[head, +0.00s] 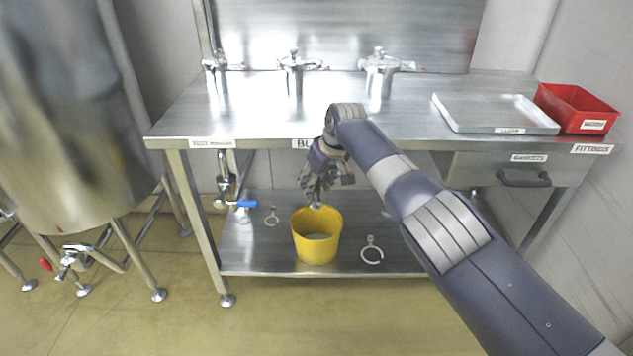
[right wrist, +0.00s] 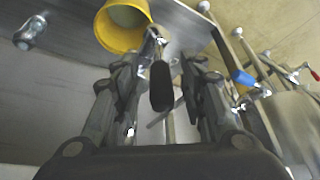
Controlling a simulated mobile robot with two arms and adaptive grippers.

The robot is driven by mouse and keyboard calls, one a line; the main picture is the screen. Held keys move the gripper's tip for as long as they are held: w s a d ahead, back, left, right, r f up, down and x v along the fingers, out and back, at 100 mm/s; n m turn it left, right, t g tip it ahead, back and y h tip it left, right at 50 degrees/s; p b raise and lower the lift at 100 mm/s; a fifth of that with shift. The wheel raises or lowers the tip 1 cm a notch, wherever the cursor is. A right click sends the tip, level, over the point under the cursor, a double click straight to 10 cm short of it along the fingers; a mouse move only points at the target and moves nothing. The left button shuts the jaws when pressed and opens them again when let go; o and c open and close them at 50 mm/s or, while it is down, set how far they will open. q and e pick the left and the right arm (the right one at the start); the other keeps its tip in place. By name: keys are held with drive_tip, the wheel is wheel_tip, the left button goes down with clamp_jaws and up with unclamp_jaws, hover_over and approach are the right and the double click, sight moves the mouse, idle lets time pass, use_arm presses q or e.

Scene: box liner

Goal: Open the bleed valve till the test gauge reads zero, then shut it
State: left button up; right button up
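My right gripper (head: 318,195) points down under the bench's front edge, above the yellow bucket (head: 317,248). In the right wrist view its fingers (right wrist: 162,90) are spread, one on each side of a dark handle-like part (right wrist: 161,86), with gaps showing. A metal fitting (right wrist: 154,42) sits just beyond that part, near the bucket. I cannot tell for sure whether this is the bleed valve. A blue-handled valve (head: 241,204) hangs under the bench further left. I cannot make out a test gauge or its reading. My left gripper is not in view.
Several metal fittings stand on the steel bench (head: 250,118). A tray (head: 490,112) and red bin (head: 575,108) are at its right. Rings lie on the lower shelf (head: 262,250) beside the bucket. A large tank (head: 75,130) with a red-handled valve (head: 66,262) stands left.

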drive_tip(key=shift+r, duration=0.1)
drive_tip(key=v, duration=1.2)
idle(0.4)
